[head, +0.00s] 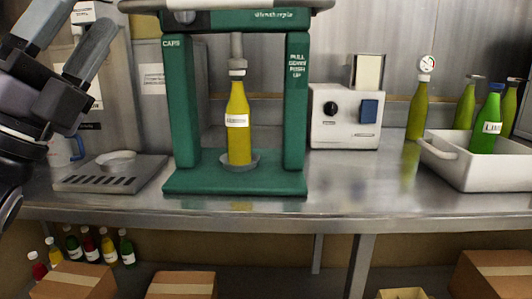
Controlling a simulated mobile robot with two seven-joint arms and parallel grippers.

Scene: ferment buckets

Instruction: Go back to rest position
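My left gripper (80,22) is at the upper left, raised in front of the back wall. Its two grey fingers stand apart with nothing between them, so it is open. My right gripper is out of view. A yellow bottle (238,130) with a white label stands upright on the round plate of a green press (181,110) marked "CAPS". The press's plunger (236,50) is directly above the bottle's white cap and appears to touch it. Neither gripper touches the bottle or the press.
A steel counter (365,190) runs across. A white control box (345,115) stands right of the press. A white tub (478,176) holds a green bottle (486,118). A drip tray (110,180) is at left. Cardboard boxes (182,284) and several small bottles are below. The counter's front is clear.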

